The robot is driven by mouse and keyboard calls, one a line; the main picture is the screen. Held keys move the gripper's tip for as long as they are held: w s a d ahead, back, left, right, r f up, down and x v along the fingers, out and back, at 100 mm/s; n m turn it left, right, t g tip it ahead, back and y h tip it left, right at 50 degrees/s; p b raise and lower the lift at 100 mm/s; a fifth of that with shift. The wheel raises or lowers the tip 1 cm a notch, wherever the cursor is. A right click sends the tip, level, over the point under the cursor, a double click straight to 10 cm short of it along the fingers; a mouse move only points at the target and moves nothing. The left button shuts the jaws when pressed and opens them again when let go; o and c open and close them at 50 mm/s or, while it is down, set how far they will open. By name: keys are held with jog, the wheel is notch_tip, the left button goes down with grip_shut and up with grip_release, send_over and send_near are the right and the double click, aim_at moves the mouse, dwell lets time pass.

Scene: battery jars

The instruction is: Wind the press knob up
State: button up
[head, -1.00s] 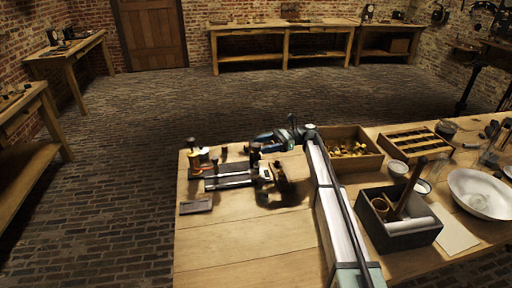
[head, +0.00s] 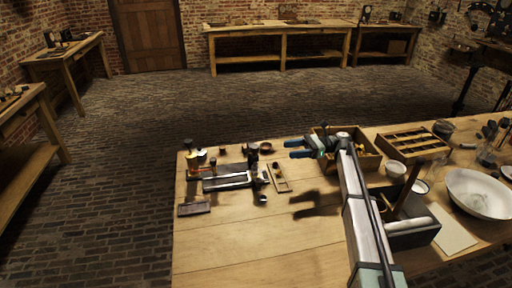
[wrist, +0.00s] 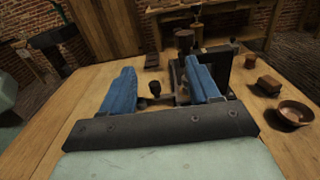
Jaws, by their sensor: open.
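The press (head: 228,182), a low grey metal bed with dark parts, stands at the left of the table. A dark upright post (head: 254,153) rises at its right end, and a round knob (head: 262,198) sits low at its near right corner. In the wrist view a small dark knob (wrist: 155,88) shows between the blue fingers, and another dark knob (wrist: 184,37) tops the upright part behind. I cannot tell which is the press knob. My gripper (head: 290,149) is open and empty, above the table to the right of the press; it also shows in the wrist view (wrist: 158,76).
A wooden box (head: 368,160), a slotted rack (head: 413,155) and a white bowl (head: 480,208) fill the right side.

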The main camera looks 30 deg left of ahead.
aim_at(255, 146)
jog(key=s+a+t, duration=0.1)
jog(key=s+a, duration=0.1)
jog(key=a, duration=0.2)
jog(key=s+a+m+t+y, duration=0.1)
jog(key=s+a, duration=0.1)
jog(key=a, duration=0.2)
jog(key=s+a+m+t+y, duration=0.1)
jog(key=s+a, duration=0.1)
jog(key=a, duration=0.3)
jog(key=shift+s, duration=0.35)
jog(key=c, duration=0.9)
jog(key=shift+w+a+n+g+h, duration=0.1)
jog(key=shift+w+n+g+h, duration=0.1)
jog(key=shift+n+g+h, duration=0.8)
jog(key=shift+s+n+g+h, duration=0.2)
jog(key=shift+n+g+h, duration=0.9)
jog(key=shift+g+h, duration=0.4)
